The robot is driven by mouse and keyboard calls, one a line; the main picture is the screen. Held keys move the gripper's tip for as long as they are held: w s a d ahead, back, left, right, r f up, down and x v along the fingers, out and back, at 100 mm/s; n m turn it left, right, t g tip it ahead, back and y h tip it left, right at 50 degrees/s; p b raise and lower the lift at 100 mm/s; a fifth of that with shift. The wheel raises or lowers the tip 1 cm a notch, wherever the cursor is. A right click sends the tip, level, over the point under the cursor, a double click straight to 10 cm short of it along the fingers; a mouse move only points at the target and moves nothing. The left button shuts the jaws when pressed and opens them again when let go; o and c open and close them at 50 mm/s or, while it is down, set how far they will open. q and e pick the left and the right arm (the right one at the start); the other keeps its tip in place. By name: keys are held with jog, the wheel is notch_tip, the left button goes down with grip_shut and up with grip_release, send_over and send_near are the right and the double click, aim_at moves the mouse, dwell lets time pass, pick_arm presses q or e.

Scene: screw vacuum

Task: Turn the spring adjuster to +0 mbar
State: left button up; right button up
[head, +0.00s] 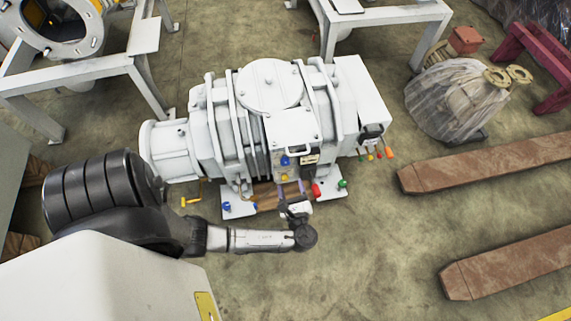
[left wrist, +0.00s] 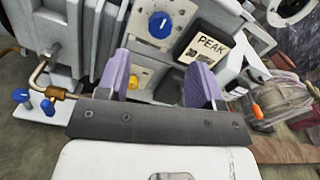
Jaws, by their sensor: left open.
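The white screw vacuum pump (head: 205,130) stands on the floor in the middle of the head view. On its front panel are a blue dial with a white pointer line (left wrist: 160,25), a yellow knob (left wrist: 133,82) and a box marked PEAK (left wrist: 208,45). No label shows which one is the spring adjuster. My left gripper (head: 291,189) is at the pump's lower front, just below the panel. Its two purple fingers (left wrist: 160,78) are open and apart, with nothing seen held between them. In the wrist view the blue dial lies beyond the fingertips. My right gripper is out of view.
A brass pipe with blue valve handles (left wrist: 47,107) is left of my gripper. Red (head: 316,190) and green (head: 342,184) knobs sit close on its right. A wrapped machine (head: 455,100) and rusty beams (head: 480,163) stand to the right. The floor in front is clear.

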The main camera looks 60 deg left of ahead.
aim_at(286, 164)
pick_arm(q)
jog(key=b+x, duration=0.3)
jog(key=x, duration=0.5)
jog(key=shift+f, duration=0.1)
jog(key=shift+w+a, duration=0.15)
jog(key=shift+a, duration=0.25)
jog(key=shift+a, duration=0.1)
